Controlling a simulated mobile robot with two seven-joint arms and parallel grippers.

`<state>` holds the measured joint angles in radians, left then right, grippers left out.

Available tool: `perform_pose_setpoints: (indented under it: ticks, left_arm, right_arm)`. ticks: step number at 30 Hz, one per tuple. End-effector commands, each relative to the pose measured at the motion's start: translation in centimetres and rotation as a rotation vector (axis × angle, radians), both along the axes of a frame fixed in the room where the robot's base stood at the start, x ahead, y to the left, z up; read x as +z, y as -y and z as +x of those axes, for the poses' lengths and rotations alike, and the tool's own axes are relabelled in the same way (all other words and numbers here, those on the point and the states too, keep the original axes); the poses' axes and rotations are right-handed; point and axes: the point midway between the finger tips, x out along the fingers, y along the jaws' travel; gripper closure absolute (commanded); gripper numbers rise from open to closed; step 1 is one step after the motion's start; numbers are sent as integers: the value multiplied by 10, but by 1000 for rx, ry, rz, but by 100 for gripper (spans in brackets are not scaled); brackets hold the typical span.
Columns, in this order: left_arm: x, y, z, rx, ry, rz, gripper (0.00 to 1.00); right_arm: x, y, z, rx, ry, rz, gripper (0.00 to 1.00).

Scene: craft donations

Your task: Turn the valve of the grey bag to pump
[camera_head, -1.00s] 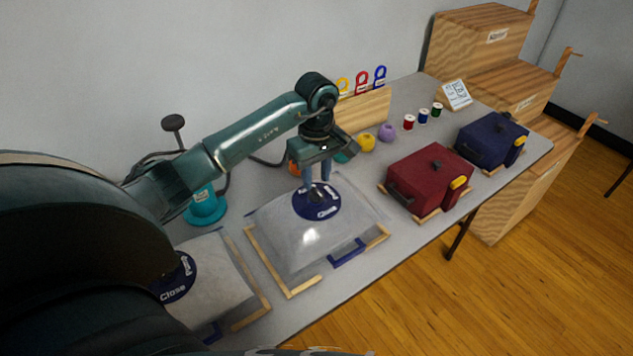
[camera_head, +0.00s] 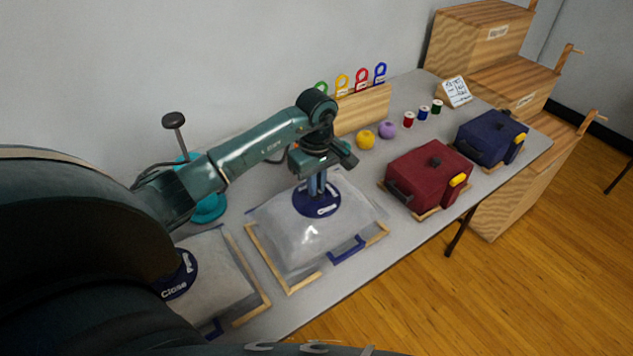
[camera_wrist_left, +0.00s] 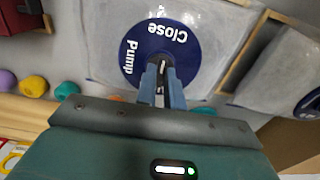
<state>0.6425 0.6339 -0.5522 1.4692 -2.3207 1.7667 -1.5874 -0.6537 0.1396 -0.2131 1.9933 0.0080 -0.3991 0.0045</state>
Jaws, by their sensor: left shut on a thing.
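The grey bag (camera_head: 300,240) lies flat in a wooden corner frame on the table, in the middle of the head view. Its valve is a dark blue disc (camera_head: 330,208) with white lettering on top of the bag. In the left wrist view the disc (camera_wrist_left: 190,58) reads "Close" and "Pump". My left gripper (camera_head: 317,190) points down at the disc's centre. Its fingers (camera_wrist_left: 163,80) are shut on the valve's small knob, which they mostly hide. A white mark shows between the fingertips. My right gripper is not in view.
A second greyish bag (camera_head: 222,283) with a similar disc (camera_head: 181,276) lies at lower left, partly behind my arm. A teal pump (camera_head: 208,210) stands behind. Red (camera_head: 430,172) and navy (camera_head: 490,140) bags sit to the right, with yarn balls (camera_head: 366,138) and spools beyond.

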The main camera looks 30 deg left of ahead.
Motion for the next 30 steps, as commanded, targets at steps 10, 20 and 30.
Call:
perform_pose_setpoints:
  ticks: [10,20,30]
  left_arm:
    - [0,0,0,9,0,0,100]
    - [-1,-1,0,155,1,2,100]
    - [-1,-1,0,459,2,1,100]
  right_arm:
    - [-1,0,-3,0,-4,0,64]
    - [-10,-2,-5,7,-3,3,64]
    - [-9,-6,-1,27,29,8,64]
